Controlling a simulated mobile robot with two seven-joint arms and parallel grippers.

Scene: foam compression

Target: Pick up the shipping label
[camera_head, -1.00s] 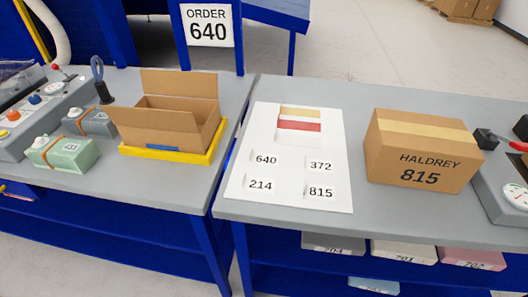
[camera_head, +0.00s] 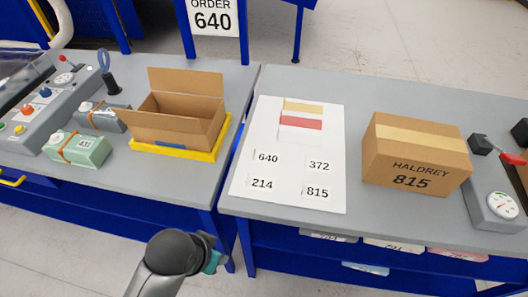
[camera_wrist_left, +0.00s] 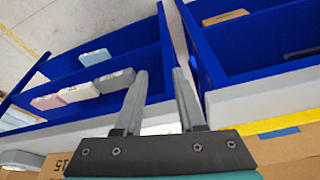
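A white sheet (camera_head: 290,150) lies on the right-hand table and carries four small shipping labels, the 640 label (camera_head: 268,158), the 372 label (camera_head: 319,166), the 214 label (camera_head: 262,184) and the 815 label (camera_head: 317,191). The order sign (camera_head: 212,20) at the back reads 640. My left arm has come in at the bottom of the head view, in front of the tables and apart from the sheet. In the left wrist view my left gripper (camera_wrist_left: 160,72) has its fingers apart with nothing between them. My right gripper is not in view.
An open cardboard box (camera_head: 177,120) stands in a yellow tray (camera_head: 190,151) on the left table. A closed HALDREY 815 box (camera_head: 415,158) stands right of the sheet. A gauge device (camera_head: 495,205) is at far right. A gap separates the tables.

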